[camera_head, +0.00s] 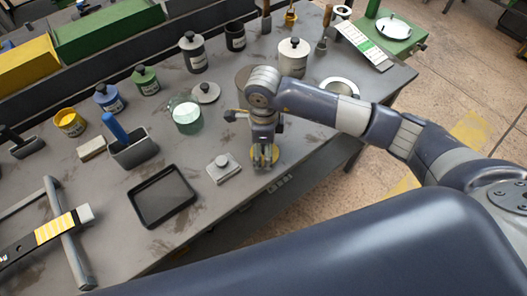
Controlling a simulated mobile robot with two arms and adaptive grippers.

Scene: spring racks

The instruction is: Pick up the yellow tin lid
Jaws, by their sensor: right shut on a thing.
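The yellow tin lid (268,158) is at the tip of my right gripper (264,152), near the front edge of the grey workbench (215,232). The gripper points down and is shut on the lid, with its fingers hiding part of it. I cannot tell whether the lid still touches the bench. An open yellow tin (70,122) stands at the left of the bench. My left gripper is out of view.
A black tray (163,196) and a small grey block with a knob (223,168) lie left of the gripper. A glass jar (187,115), a loose grey lid (205,93) and several lidded tins stand behind.

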